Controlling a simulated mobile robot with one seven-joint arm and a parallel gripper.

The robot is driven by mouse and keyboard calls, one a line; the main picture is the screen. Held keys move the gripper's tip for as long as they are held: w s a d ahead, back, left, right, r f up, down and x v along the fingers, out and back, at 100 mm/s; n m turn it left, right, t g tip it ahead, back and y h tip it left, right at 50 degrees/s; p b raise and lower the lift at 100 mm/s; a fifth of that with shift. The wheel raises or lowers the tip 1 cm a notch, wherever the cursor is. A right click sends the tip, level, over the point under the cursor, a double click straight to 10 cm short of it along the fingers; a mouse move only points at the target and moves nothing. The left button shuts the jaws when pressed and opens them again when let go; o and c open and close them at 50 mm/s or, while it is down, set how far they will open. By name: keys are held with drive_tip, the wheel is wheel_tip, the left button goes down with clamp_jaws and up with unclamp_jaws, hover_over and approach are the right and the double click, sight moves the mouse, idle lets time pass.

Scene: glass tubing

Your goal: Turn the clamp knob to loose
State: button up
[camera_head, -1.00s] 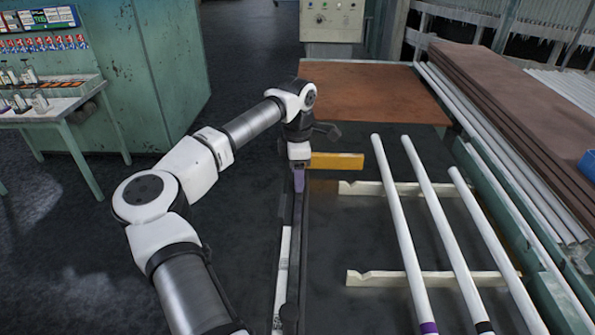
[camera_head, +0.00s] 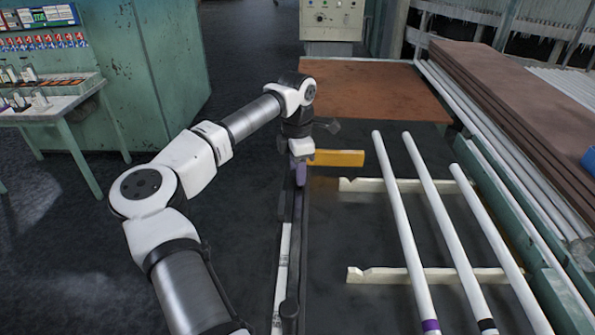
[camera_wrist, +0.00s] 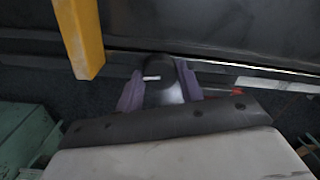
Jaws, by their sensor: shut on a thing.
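The clamp knob (camera_wrist: 153,73) is dark and round with a short white mark, which lies roughly crosswise in the wrist view. My gripper (camera_wrist: 160,84) has purple fingers, one on each side of the knob, and is shut on it. In the head view my gripper (camera_head: 301,175) points down at the far part of the dark rail (camera_head: 289,270) along the table's left edge. The knob is hidden there behind the fingers and hand.
A yellow bar (camera_head: 338,158) sticks out right beside my gripper, and also shows in the wrist view (camera_wrist: 82,40). Several white tubes (camera_head: 402,240) lie across notched cream supports (camera_head: 440,276) to the right. A brown board (camera_head: 375,90) lies beyond. Open floor is at left.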

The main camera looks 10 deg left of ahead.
drive_tip(key=n+b, duration=0.3)
drive_tip(key=n, duration=0.4)
drive_tip(key=n+b, duration=0.1)
drive_tip(key=n, duration=0.2)
drive_tip(key=shift+n, duration=0.4)
drive_tip(key=shift+n+t+b, duration=0.3)
drive_tip(key=shift+n+b, duration=0.25)
drive_tip(key=shift+n, duration=1.05)
drive_tip(key=shift+r, duration=0.1)
drive_tip(key=o, duration=1)
